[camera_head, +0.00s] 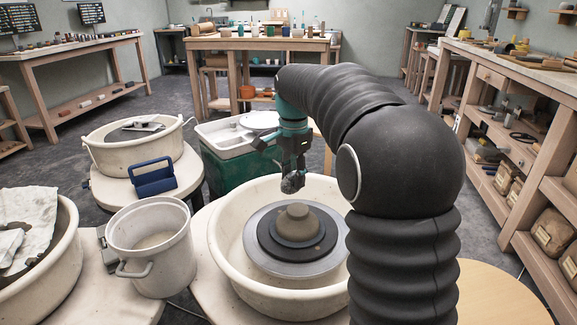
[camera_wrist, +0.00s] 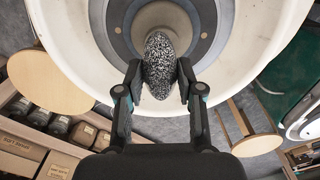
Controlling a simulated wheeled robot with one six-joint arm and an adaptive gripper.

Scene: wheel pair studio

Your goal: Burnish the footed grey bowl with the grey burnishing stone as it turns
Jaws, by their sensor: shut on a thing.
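The footed grey bowl (camera_head: 297,222) sits foot up at the middle of the wheel head (camera_head: 262,252), on a dark round bat (camera_head: 272,243). Part of the bowl (camera_wrist: 163,16) shows at the top of the wrist view. My gripper (camera_head: 293,172) is shut on the speckled grey burnishing stone (camera_head: 292,183). In the wrist view the stone (camera_wrist: 159,64) is held between both fingers and points toward the bowl. The stone is above and behind the bowl in the head view and looks apart from it. Whether the wheel is turning cannot be told.
A cream splash pan (camera_head: 222,250) rings the wheel. A green cart (camera_head: 228,172) is behind. Shelves (camera_head: 500,130) line the right side.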

